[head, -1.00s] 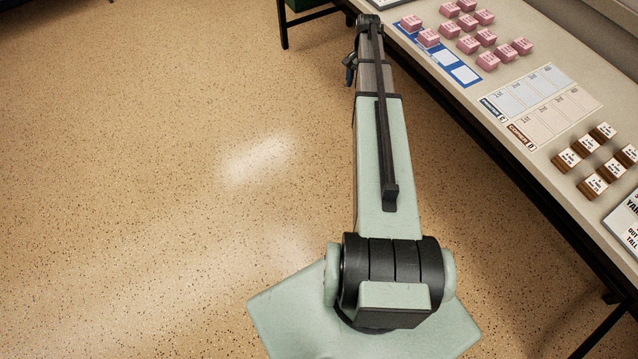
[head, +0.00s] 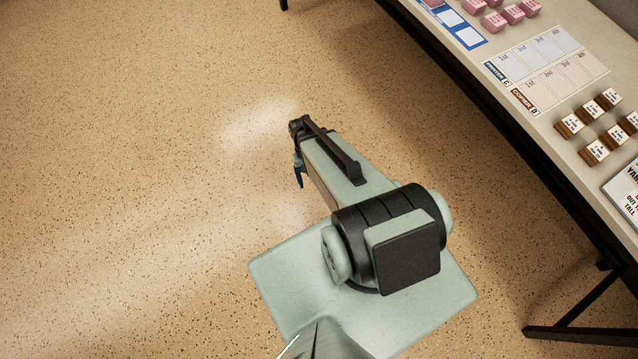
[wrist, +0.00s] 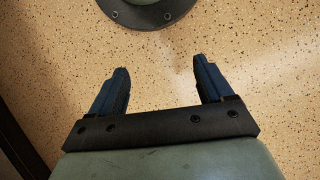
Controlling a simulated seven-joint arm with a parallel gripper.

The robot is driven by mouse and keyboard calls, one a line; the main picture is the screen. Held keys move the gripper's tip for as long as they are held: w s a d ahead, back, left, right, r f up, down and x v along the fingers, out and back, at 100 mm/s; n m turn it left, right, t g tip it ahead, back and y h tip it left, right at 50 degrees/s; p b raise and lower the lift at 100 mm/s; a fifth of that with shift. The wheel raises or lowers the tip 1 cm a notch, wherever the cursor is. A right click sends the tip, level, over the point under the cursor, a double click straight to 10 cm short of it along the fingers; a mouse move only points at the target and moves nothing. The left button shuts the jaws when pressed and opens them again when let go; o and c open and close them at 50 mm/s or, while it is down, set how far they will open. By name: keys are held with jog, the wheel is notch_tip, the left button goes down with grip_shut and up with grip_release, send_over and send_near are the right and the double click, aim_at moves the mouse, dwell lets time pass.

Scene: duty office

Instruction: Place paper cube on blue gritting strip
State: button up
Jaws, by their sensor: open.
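The blue strip (head: 459,28) lies on the table at the top of the head view, cut off by the frame's edge. Two white squares on it are bare, and a pink block (head: 433,2) sits at its visible upper end. More pink blocks (head: 493,22) stand right of the strip; I cannot tell which block is the paper cube. My gripper shows only in part in the head view, low over the floor, away from the table. In the wrist view my gripper (wrist: 160,82) is open, with two blue fingers wide apart and nothing between them.
Two printed cards, marked C (head: 537,52) and D (head: 560,83), lie on the table (head: 535,128). Several brown blocks with white labels (head: 593,151) stand to their right. A sign (head: 628,195) is at the right edge. Open floor (head: 150,150) lies left.

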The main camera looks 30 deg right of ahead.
jog(key=s+a+f+n, duration=0.1)
jog(key=s+a, duration=0.1)
jog(key=s, duration=0.5)
jog(key=s+a+f+n+g, duration=0.1)
jog(key=s+a+n, duration=0.1)
jog(key=s, duration=0.5)
jog(key=shift+a+n+h, duration=0.3)
jog(key=shift+a+h, duration=0.1)
jog(key=shift+a, duration=0.4)
